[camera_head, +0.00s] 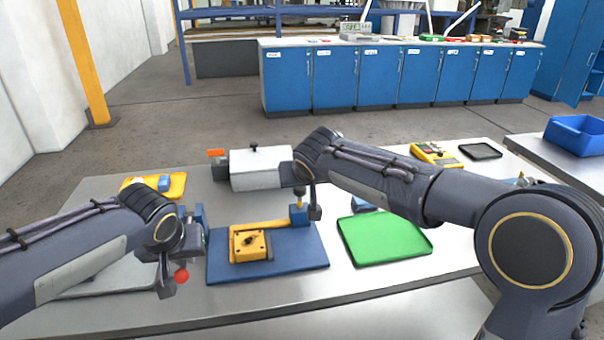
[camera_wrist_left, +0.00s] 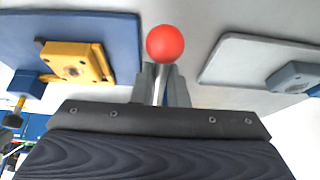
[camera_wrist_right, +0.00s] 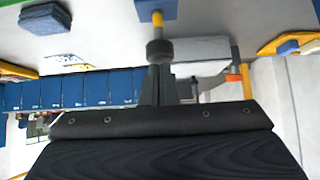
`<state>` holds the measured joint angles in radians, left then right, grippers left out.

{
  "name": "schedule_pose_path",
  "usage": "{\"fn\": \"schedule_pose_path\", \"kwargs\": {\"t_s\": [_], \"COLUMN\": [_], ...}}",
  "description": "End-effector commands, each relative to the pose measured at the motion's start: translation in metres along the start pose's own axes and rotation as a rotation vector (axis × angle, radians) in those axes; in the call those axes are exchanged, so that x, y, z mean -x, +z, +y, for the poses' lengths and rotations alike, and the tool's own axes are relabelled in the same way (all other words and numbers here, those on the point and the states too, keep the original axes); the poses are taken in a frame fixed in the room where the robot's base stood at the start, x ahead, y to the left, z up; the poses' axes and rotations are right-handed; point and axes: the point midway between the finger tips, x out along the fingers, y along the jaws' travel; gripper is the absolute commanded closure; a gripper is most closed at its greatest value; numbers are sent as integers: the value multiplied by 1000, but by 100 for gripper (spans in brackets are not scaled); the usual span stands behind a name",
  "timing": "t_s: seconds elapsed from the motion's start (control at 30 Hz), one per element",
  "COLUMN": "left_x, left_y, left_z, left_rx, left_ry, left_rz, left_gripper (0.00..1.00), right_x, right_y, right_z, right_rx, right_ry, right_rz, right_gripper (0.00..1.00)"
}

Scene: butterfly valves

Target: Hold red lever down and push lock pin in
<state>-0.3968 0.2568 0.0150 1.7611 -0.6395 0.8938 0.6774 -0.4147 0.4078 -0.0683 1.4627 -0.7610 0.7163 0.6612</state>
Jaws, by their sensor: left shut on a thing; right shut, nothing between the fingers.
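The red ball knob of the lever (camera_head: 182,276) shows beside my left gripper (camera_head: 168,284) at the left of the blue base plate (camera_head: 290,262). In the left wrist view the red ball (camera_wrist_left: 165,43) sits beyond the fingertips, and the left fingers (camera_wrist_left: 161,82) are shut on the lever's pale rod just behind it. A yellow block (camera_head: 249,246) is on the plate. The lock pin, with brass shaft (camera_wrist_right: 157,19) and black knob (camera_wrist_right: 159,52), sticks out of a blue block (camera_head: 300,216). My right gripper (camera_wrist_right: 159,78) is shut and empty, its tips at the black knob, apparently touching it.
Behind are a white box (camera_head: 260,170) with an orange-ended handle and a yellow tray (camera_head: 175,186). Bare table shows in front of the plate.

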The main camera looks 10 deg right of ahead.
Motion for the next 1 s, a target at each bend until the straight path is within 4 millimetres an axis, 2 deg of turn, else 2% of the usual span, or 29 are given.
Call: {"fn": "schedule_pose_path", "kwargs": {"t_s": [0.27, 0.57, 0.87, 1.0], "left_x": [-1, -1, -1, -1], "left_y": [2, 2, 2, 2], "left_z": [0, 0, 0, 0], "left_rx": [-1, -1, -1, -1], "left_ry": [-1, -1, -1, -1], "left_rz": [-5, -5, -5, -5], "left_gripper": [100, 100, 100, 100], "right_x": [-1, -24, -26, -20], "right_y": [1, 24, 27, 21], "right_z": [0, 0, 0, 1], "right_rx": [0, 1, 1, 1], "right_ry": [1, 1, 3, 4], "right_rz": [-1, -3, -10, -9], "right_gripper": [100, 100, 100, 100]}}
